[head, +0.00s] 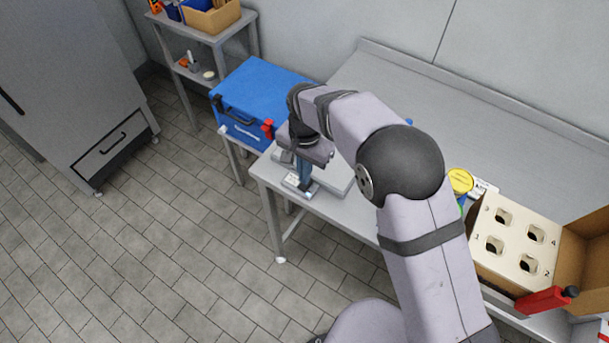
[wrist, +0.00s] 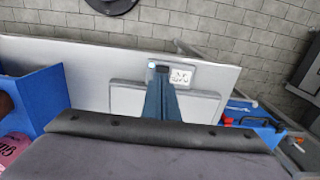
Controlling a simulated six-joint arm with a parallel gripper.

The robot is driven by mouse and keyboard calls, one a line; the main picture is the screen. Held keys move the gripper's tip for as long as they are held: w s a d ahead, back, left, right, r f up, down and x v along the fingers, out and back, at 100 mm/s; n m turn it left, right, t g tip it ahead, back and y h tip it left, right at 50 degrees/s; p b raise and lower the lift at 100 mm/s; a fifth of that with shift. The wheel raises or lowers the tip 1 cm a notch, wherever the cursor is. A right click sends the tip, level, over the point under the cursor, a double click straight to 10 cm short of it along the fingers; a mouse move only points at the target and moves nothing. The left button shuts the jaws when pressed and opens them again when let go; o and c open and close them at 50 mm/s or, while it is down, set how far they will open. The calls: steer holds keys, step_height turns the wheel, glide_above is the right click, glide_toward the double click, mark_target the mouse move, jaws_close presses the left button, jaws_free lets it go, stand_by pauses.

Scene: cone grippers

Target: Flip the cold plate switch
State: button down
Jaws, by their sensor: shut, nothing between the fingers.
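The cold plate is a low grey unit (head: 340,181) at the near left end of the steel bench; in the wrist view its wide flat top (wrist: 126,97) shows on both sides of my fingers. A small front panel (head: 291,181) carries a white label (wrist: 181,76) and a small blue light (wrist: 151,64). My gripper (head: 302,186) points down over this panel, its blue fingers shut and empty. In the wrist view the fingertips (wrist: 161,75) are at the panel, left of the label. The switch is hidden or too small to make out, and I cannot tell whether the fingertips touch it.
A blue cool box (head: 258,98) with red latches stands left of the bench. A white four-hole rack (head: 513,237), a yellow-lidded container (head: 460,181) and a cardboard box (head: 584,250) are to the right. The bench top behind my arm is mostly clear.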

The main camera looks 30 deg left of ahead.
mark_target(305, 189)
steer(key=shift+f+p, duration=0.6)
steer(key=shift+f, duration=1.05)
steer(key=shift+s+f+b, duration=0.15)
steer(key=shift+f+b, duration=0.3)
steer(key=shift+b, duration=0.2)
steer(key=shift+s+d+r, duration=0.1)
steer(key=shift+d+r, duration=0.05)
